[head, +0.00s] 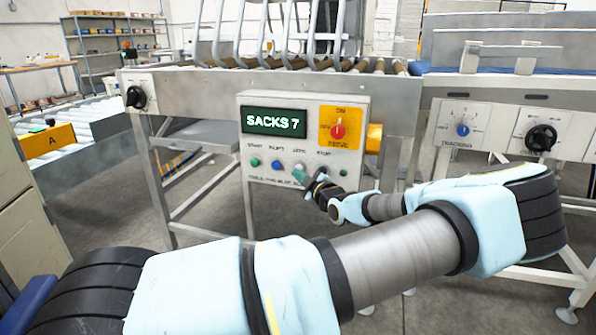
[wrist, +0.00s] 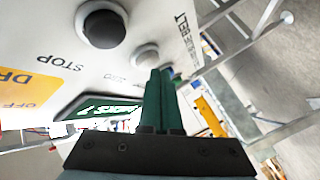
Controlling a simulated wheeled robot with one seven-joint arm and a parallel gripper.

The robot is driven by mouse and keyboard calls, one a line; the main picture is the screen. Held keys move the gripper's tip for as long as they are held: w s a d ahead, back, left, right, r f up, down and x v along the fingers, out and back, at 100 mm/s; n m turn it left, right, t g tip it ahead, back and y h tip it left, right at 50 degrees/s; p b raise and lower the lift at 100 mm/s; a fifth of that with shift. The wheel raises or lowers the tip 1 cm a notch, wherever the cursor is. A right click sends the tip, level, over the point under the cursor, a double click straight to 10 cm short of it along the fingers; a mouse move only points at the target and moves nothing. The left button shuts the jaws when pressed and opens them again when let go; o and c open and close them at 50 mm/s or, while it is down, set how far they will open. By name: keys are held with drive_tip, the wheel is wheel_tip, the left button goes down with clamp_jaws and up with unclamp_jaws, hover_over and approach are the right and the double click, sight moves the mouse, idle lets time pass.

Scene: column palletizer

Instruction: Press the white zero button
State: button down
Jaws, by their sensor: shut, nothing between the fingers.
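The white zero button (head: 299,168) is in the lower button row of the control panel (head: 346,103), partly hidden by my fingers. In the wrist view, the small round white button (wrist: 145,56) stands near the fingertips, beside the large black stop button (wrist: 103,27). My gripper (head: 299,177) is in front of the panel at the white button. In the wrist view, the dark green fingers of my gripper (wrist: 160,76) are together and empty, with tips next to the white button. I cannot tell whether they touch it.
The panel also has a green button (head: 255,162), a blue button (head: 277,165), a red knob on a yellow plate (head: 338,128) and a display (head: 274,121) reading "SACKS 7". A roller conveyor (head: 340,67) runs behind it. Another control box (head: 500,130) is at the right.

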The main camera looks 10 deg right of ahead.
drive_tip(key=shift+w+d+b, duration=0.25)
drive_tip(key=shift+w+b, duration=0.1)
drive_tip(key=shift+w, duration=0.1)
idle(0.5)
drive_tip(key=shift+s+a, duration=0.1)
drive_tip(key=shift+s, duration=0.05)
drive_tip(key=shift+s+a, duration=0.4)
drive_tip(key=shift+s, duration=0.25)
drive_tip(key=shift+s, duration=0.1)
drive_tip(key=s+a, duration=0.1)
drive_tip(key=s, duration=0.1)
drive_tip(key=s+a+p, duration=0.1)
drive_tip(key=s, duration=0.1)
drive_tip(key=shift+s+a, duration=0.1)
drive_tip(key=shift+a, duration=0.05)
idle(0.3)
idle(0.5)
